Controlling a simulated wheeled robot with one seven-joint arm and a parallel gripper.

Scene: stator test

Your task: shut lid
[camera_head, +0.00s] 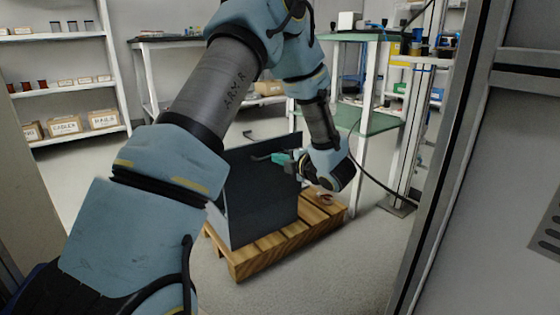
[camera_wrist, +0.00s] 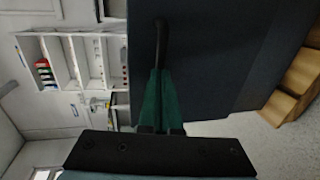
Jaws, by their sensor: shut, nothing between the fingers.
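A dark box (camera_head: 264,204) with a pale left side stands on a wooden pallet. Its dark lid (camera_head: 238,160) shows at the top, and a black handle (camera_head: 260,157) sticks out from it. I cannot tell the lid's exact angle. My gripper (camera_head: 277,157) has green fingers and reaches in from the right, its tips close to the handle. In the wrist view, my gripper (camera_wrist: 158,70) has its fingers together and empty. The handle (camera_wrist: 160,35) lies just beyond the tips against the dark panel (camera_wrist: 215,60); I cannot tell whether they touch.
The wooden pallet (camera_head: 250,264) lies on the grey floor. A green-topped bench (camera_head: 380,122) and a metal frame stand behind at the right. Shelves with cardboard boxes (camera_head: 65,126) stand at the back left. The floor in front of the pallet is clear.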

